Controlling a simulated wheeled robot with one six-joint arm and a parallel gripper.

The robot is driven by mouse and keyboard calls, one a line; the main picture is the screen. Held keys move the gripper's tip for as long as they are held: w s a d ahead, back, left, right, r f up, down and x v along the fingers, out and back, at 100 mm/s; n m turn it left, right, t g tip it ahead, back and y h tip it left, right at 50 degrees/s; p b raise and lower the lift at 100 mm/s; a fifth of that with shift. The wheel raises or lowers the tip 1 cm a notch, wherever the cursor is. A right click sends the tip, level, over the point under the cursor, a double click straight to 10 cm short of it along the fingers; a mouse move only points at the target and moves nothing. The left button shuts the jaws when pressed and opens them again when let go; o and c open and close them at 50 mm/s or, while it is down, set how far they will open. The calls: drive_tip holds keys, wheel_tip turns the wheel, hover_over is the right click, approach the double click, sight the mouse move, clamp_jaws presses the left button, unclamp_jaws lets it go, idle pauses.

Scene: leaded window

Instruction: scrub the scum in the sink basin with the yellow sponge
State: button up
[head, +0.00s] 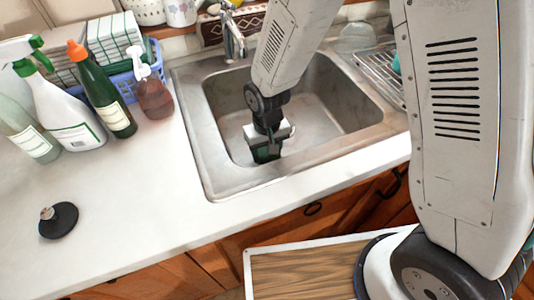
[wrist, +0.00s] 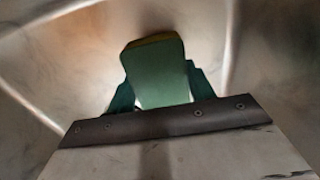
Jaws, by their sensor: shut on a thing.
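My gripper (head: 266,148) is down inside the steel sink basin (head: 340,98), low over its near left floor. In the wrist view, a block with a green face and a thin yellowish far edge, the sponge (wrist: 158,72), sits between the teal fingers of my gripper (wrist: 160,92), which are shut on it. The head view does not show clearly whether the sponge touches the basin floor. Faint brownish and grey smears show on the basin's metal, but I cannot tell which are scum and which are shading or reflections.
A faucet (head: 234,38) stands behind the basin. Left of the sink are a brown soap bottle (head: 153,95), a green bottle (head: 104,95), spray bottles and a blue basket (head: 122,88). A black sink plug (head: 58,220) lies on the counter (head: 130,190). A wire rack (head: 380,70) stands at right.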

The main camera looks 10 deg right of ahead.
drive_tip(key=shift+r, duration=3.4)
